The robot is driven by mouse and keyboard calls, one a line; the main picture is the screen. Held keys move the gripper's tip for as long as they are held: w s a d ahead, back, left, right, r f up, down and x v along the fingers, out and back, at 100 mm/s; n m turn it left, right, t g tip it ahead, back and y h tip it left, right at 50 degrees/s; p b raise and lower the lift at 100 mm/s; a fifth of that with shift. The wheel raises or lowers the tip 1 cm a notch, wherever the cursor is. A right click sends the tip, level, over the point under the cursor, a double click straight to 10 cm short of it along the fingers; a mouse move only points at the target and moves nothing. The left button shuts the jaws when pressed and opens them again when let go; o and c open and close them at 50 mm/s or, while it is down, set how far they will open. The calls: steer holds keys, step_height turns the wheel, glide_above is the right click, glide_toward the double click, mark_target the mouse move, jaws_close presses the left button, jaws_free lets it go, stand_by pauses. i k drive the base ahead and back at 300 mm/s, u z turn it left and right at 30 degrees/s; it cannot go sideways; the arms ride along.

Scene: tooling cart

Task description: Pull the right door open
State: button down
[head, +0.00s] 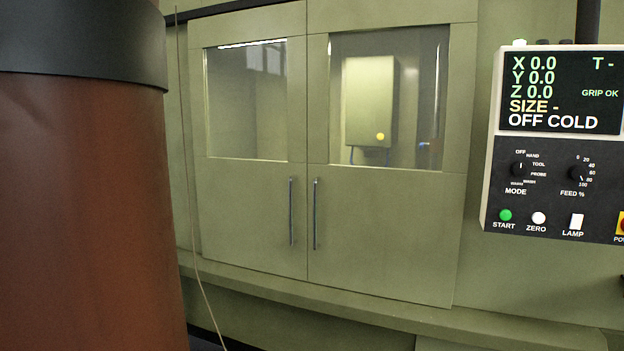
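The right door (385,230) is a green panel with a window in its upper half, and it looks shut against the left door (245,205). Its handle (315,214) is a thin upright metal bar near its left edge, below the window. The left door has a matching handle (291,211) just across the seam. Through the right door's window (410,120) a pale box with a yellow dot shows. My gripper is not in view.
A large part of my arm, reddish brown with a black band, blocks the left side of the view. A control panel (556,185) with a screen, knobs and buttons hangs at the right. A green ledge (400,318) runs below the doors. A thin cable (190,200) hangs left of the doors.

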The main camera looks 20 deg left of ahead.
mark_target(395, 233)
steer(key=i, duration=1.85)
steer(key=u, duration=2.4)
steer(key=i, duration=0.15)
